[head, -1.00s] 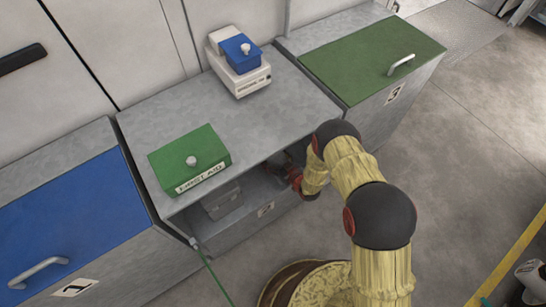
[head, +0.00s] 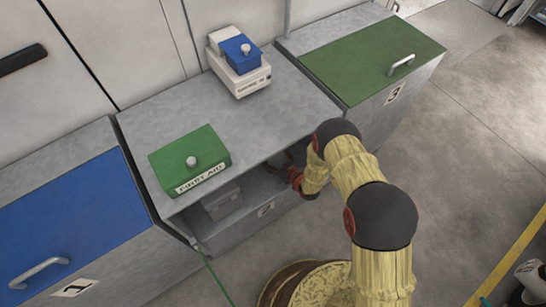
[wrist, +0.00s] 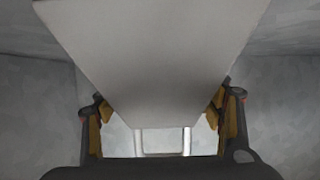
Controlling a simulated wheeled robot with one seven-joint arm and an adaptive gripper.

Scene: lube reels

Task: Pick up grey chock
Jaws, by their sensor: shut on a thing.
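The grey chock (wrist: 155,60) fills the upper middle of the wrist view as a broad, plain grey face that narrows toward my gripper. My gripper (wrist: 156,118) is shut on it, with a yellow-padded finger at each side. In the head view my gripper is inside the open compartment of the middle grey cabinet (head: 265,110), at its right part. The cabinet top hides most of it there, and I cannot make out the chock in that view.
A grey box (head: 222,203) sits in the compartment's left part. A green first aid box (head: 190,158) and a white device with a blue cover (head: 240,65) stand on the cabinet top. A blue-lidded bin (head: 75,220) is left, a green-lidded bin (head: 370,50) right.

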